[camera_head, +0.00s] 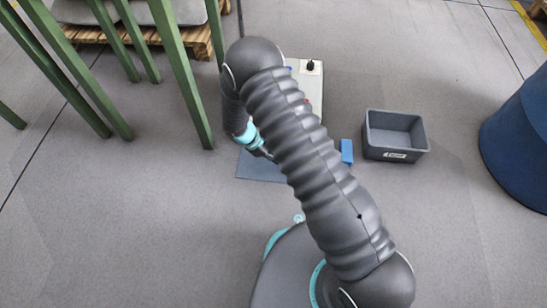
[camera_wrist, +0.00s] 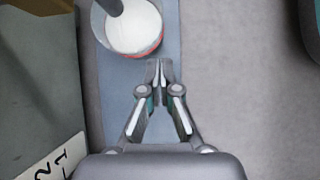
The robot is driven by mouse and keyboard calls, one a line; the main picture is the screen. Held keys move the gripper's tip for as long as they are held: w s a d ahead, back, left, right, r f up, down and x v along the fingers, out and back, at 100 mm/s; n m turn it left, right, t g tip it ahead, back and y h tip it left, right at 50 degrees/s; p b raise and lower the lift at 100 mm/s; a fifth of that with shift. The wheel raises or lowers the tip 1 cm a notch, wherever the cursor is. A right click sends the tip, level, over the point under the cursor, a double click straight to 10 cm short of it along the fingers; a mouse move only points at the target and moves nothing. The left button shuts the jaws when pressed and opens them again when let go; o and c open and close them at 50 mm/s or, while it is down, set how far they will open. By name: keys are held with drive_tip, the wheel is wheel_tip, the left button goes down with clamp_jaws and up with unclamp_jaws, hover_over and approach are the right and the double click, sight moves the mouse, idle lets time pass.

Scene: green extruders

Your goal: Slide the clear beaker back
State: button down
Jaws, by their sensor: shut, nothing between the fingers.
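My gripper (camera_wrist: 162,66) is shut and empty, its fingertips together over a blue-grey mat (camera_wrist: 118,72). A round container (camera_wrist: 131,32) with a white inside and a reddish band low on its side stands on the mat, just beyond the fingertips in the wrist view. A dark rod-like thing (camera_wrist: 110,6) overlaps its top left. I cannot tell whether this container is the clear beaker; no plainly clear beaker shows. In the head view my arm hides most of the mat (camera_head: 258,168) and the container.
A light panel (camera_head: 314,88) with a black knob (camera_head: 310,65) stands behind my arm. A blue block (camera_head: 346,151) and a grey bin (camera_head: 420,149) are to the right. Green posts (camera_head: 183,75) stand at left. A dark blue round thing (camera_head: 520,135) is at far right. Floor is free in front.

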drive_tip(key=d+f+b, duration=0.1)
drive_tip(key=d, duration=0.7)
drive_tip(key=shift+s+f, duration=0.2)
drive_tip(key=shift+f, duration=0.1)
drive_tip(key=shift+d+f, duration=0.1)
